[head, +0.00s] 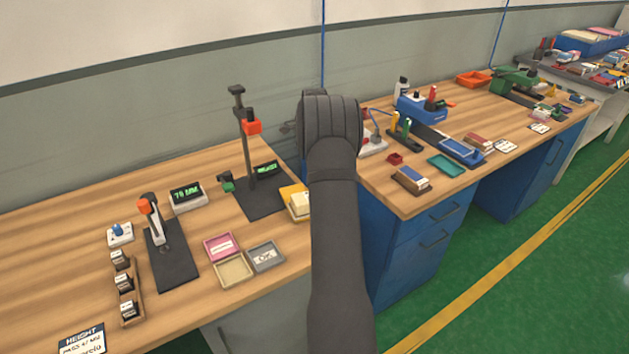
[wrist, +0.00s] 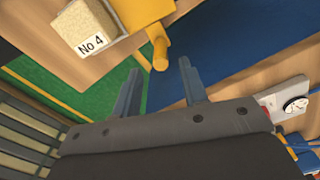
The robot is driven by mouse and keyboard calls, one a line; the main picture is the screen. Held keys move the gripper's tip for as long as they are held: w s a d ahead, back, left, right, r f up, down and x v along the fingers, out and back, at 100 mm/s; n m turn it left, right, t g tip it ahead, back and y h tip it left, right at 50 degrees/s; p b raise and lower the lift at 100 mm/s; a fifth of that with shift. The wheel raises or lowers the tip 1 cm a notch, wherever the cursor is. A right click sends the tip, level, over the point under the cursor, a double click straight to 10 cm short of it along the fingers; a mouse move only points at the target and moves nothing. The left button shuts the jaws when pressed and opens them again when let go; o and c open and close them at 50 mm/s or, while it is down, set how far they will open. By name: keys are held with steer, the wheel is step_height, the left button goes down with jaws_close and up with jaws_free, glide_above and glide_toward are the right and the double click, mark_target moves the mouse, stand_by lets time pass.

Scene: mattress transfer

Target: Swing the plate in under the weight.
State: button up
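The yellow plate (wrist: 140,12) has a peg-like yellow handle (wrist: 158,45) and carries a pale foam block (wrist: 83,30) marked "No 4". In the head view the plate (head: 289,192) and block (head: 300,203) sit right of a black stand (head: 262,204), partly hidden by my arm. The stand's column carries an orange-red part (head: 251,127) high up. I cannot tell which part is the weight. My gripper (wrist: 160,66) is open, its fingertips apart on either side of the handle's end, with no visible grip. My fingers are hidden in the head view.
Left of the stand are a green-digit display (head: 187,195), a second smaller stand (head: 172,255), and pink (head: 221,240), tan (head: 234,270) and grey (head: 265,257) trays. A second bench with tools (head: 440,195) stands on the right. A gap separates the benches.

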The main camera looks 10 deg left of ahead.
step_height(320, 180, down, 8)
steer(key=shift+r, duration=0.1)
steer(key=shift+c, duration=0.4)
jaws_close()
